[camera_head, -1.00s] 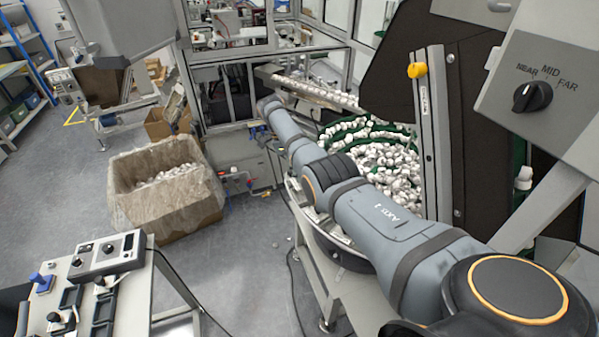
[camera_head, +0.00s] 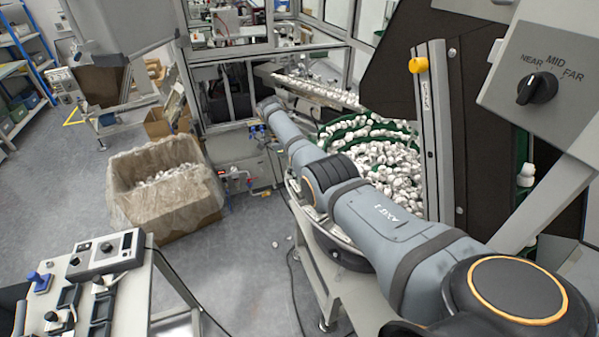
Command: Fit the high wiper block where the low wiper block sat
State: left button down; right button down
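I cannot make out the high wiper block or the low wiper block in this view. A feeder bowl (camera_head: 340,243) full of white caps stands right of centre, partly hidden behind my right arm. My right arm runs from the lower right corner up and left across the bowl's rim. Its far end is near the machine frame, and no gripper fingers can be made out there. My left gripper is not in view.
A bench (camera_head: 172,290) at the lower left carries a control box (camera_head: 105,254) and several black fittings. A lined carton (camera_head: 165,215) of white parts stands on the floor. A panel with a NEAR/MID/FAR knob (camera_head: 537,88) is at the upper right. Floor between bench and bowl is mostly clear.

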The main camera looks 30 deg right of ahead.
jog(key=shift+a+f+b, duration=0.1)
jog(key=shift+f+b, duration=0.75)
jog(key=shift+f, duration=0.45)
jog(key=c, duration=1)
grip_release()
jog(key=shift+c, duration=0.2)
